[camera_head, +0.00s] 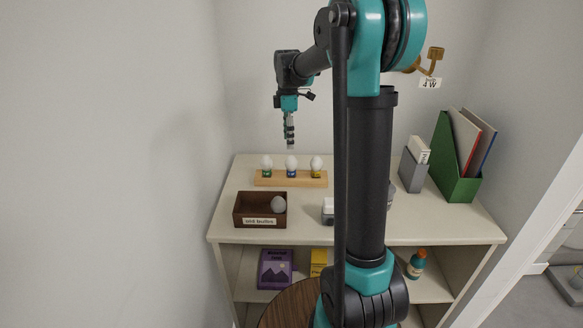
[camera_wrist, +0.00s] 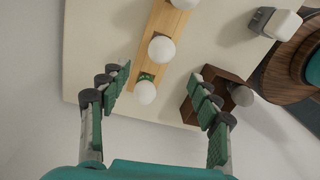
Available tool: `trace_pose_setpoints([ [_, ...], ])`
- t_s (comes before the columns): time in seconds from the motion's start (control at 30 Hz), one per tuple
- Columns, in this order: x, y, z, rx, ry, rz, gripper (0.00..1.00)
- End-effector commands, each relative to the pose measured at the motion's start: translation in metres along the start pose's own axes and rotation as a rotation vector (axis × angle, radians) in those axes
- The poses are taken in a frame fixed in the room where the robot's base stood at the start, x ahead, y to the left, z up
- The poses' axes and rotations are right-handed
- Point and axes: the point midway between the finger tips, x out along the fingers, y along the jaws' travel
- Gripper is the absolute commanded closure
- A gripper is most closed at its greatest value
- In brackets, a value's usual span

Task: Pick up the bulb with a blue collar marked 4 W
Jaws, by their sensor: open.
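The bulb with a blue collar (camera_head: 291,165) stands upright in the middle of a wooden rack (camera_head: 262,181), between a green-collared bulb (camera_head: 266,165) and a yellow-collared bulb (camera_head: 316,165). No wattage mark is readable on any bulb. In the wrist view the middle bulb's white globe (camera_wrist: 161,49) hides its collar; the bulb nearer my gripper (camera_wrist: 146,92) shows a green base. My gripper (camera_head: 290,147) points down above the rack, apart from the bulbs. In the wrist view its fingers (camera_wrist: 163,76) are spread and empty.
Grey and green file holders (camera_head: 455,185) stand at the shelf's right. A wall lamp (camera_head: 433,58) has a "4 W" label (camera_head: 430,84). My arm hides part of the top.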

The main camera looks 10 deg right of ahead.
Motion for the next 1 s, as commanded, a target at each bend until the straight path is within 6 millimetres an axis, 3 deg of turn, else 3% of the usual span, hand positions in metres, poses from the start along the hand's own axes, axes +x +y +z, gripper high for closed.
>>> trace_pose_setpoints([
  [0.23, 0.045, 0.000, 0.000, 0.001, 0.000, 0.001, 0.37],
  [0.53, 0.066, 0.000, 0.002, 0.002, 0.000, 0.001, 0.37],
  [0.8, 0.103, 0.000, 0.008, 0.002, 0.000, 0.001, 0.37],
  [1.0, 0.111, -0.001, 0.008, 0.002, 0.000, 0.001, 0.37],
])
